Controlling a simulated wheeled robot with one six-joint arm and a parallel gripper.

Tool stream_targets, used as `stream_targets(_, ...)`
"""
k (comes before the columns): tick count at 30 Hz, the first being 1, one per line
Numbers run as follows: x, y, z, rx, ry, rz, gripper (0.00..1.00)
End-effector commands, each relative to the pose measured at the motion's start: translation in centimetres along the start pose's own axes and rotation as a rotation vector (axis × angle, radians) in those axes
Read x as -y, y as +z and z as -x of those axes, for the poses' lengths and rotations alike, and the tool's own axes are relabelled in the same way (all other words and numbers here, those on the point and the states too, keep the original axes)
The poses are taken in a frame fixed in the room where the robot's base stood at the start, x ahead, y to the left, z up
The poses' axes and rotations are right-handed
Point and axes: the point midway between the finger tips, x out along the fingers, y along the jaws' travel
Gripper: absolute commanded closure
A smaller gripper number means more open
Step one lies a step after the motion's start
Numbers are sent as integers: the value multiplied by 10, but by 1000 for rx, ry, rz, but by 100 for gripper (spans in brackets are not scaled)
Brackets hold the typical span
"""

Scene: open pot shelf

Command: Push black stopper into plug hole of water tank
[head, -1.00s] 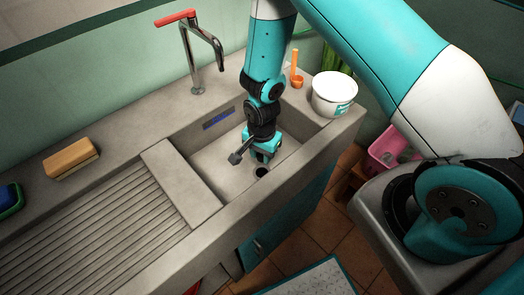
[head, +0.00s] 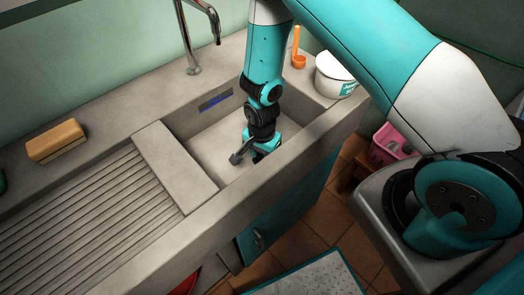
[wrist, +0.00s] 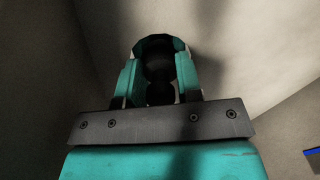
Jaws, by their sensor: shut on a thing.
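The water tank is the grey stone sink basin (head: 212,138) below the tap. My gripper (head: 264,151) points down inside it, close to the front wall. In the wrist view my gripper (wrist: 158,62) has its teal fingers closed on either side of a dark, rounded thing, the black stopper (wrist: 159,78). The stopper looks very dark there and its outline is hard to make out. In the head view the stopper cannot be seen. The plug hole is hidden behind the basin's front wall, so I cannot tell whether the stopper touches it.
The tap (head: 186,40) stands behind the basin. A white tub (head: 336,75) and an orange scoop (head: 298,60) are on the right ledge. A wooden brush (head: 56,142) lies on the left. The front rim (head: 225,195) stands close before my gripper.

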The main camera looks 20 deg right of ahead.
Motion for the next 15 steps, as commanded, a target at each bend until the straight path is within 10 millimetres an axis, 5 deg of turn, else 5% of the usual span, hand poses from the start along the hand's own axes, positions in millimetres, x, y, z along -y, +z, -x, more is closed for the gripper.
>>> stream_targets(15, 0, 0, -8, 0, 0, 0, 90)
